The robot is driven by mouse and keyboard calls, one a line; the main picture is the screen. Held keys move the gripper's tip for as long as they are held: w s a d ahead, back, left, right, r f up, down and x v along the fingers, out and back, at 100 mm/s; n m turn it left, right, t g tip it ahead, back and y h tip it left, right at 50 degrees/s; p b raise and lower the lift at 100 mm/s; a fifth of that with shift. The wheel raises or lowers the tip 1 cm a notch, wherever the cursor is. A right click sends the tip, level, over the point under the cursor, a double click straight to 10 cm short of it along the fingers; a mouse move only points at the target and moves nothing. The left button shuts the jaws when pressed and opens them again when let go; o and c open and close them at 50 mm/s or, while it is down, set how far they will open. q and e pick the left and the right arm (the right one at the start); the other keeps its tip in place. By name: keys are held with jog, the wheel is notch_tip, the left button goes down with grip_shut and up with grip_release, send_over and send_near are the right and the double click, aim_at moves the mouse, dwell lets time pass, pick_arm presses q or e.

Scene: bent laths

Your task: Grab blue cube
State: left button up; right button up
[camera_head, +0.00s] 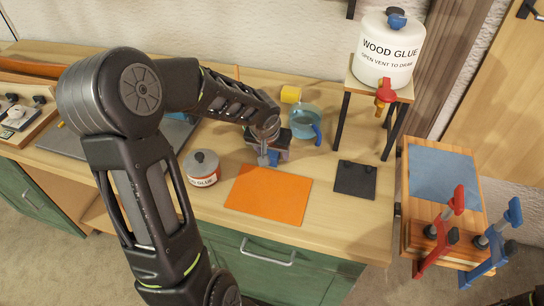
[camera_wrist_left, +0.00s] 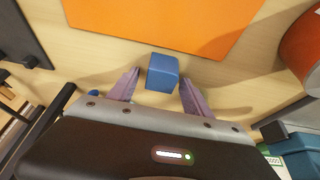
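The blue cube (camera_wrist_left: 162,73) lies on the wooden tabletop between the spread fingers of my left gripper (camera_wrist_left: 158,88) in the left wrist view. The fingers are open, with a gap on both sides of the cube. In the head view the cube (camera_head: 274,157) shows as a small blue patch just in front of my left gripper (camera_head: 268,155), by the far edge of the orange mat. My right gripper is not in view.
An orange mat (camera_head: 268,193) lies in front of the cube. A lidded glue pot (camera_head: 203,171) stands to the left. A blue jug (camera_head: 304,122), a yellow block (camera_head: 290,94) and a dark plate (camera_head: 355,180) are nearby. A wood glue jug (camera_head: 390,50) stands on a raised stand at the back right.

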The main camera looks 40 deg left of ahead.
pick_arm(q)
grip_shut()
dwell(0.4)
jog(key=shift+r, duration=0.1)
notch_tip(320, 180, up, 10)
jog(key=shift+f, duration=0.1)
dwell(0.5)
dwell(0.4)
